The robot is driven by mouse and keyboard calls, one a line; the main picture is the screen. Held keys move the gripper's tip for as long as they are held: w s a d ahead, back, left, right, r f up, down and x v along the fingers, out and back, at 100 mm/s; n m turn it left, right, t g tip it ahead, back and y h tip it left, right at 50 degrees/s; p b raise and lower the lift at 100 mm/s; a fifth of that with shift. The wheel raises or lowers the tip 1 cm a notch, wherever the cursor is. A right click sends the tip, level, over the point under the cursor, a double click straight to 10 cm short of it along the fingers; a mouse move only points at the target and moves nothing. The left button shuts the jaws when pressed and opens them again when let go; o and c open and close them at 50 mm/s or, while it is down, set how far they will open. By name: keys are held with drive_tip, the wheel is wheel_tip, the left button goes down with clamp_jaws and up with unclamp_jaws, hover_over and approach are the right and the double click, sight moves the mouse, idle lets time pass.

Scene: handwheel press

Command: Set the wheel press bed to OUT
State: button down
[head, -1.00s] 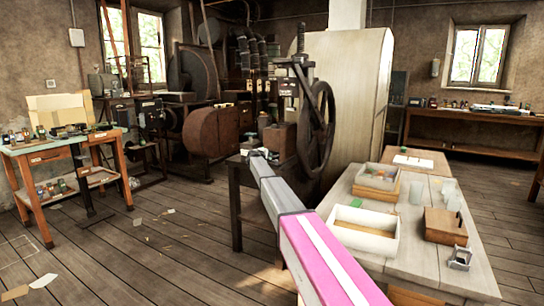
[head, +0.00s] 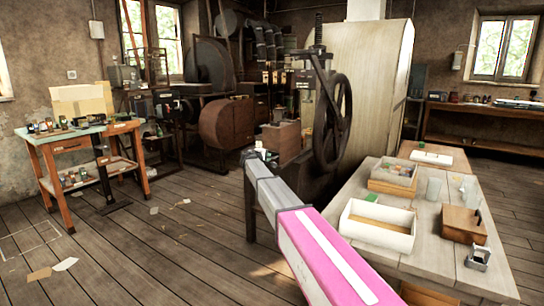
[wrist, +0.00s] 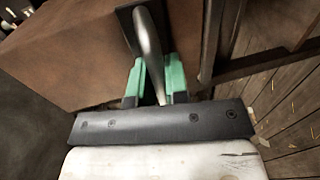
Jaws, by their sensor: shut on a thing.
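The wheel press stands in the head view with its dark spoked handwheel (head: 333,118) and upright screw (head: 318,38). A brown block (head: 281,136) stands just left of the wheel. In the wrist view, a curved grey metal handle (wrist: 148,48) rises from a dark plate against a brown surface (wrist: 72,62). My gripper (wrist: 157,78) has its green fingertips on either side of that handle and is shut on it. In the head view my arm reaches toward the press's left side, and the fingers are too small to make out. The bed's setting cannot be read.
A pale table (head: 440,257) at the right carries a white open box (head: 378,232), a wooden box (head: 462,226) and glasses, close to my arm. A green-topped bench (head: 75,135) stands at left. The plank floor (head: 160,245) between is mostly clear, with scattered papers.

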drive_tip(key=shift+f+v, duration=0.2)
drive_tip(key=shift+v, duration=0.75)
drive_tip(key=shift+f+v, duration=0.2)
drive_tip(key=shift+v, duration=0.7)
drive_tip(key=shift+s+f, duration=0.1)
drive_tip(key=shift+s, duration=0.1)
drive_tip(key=c, duration=1.1)
unclamp_jaws()
drive_tip(key=shift+a, duration=0.15)
drive_tip(key=shift+c, duration=0.2)
drive_tip(key=shift+s, duration=0.1)
drive_tip(key=v, duration=1)
drive_tip(key=shift+s+a, duration=0.2)
drive_tip(key=shift+s, duration=0.1)
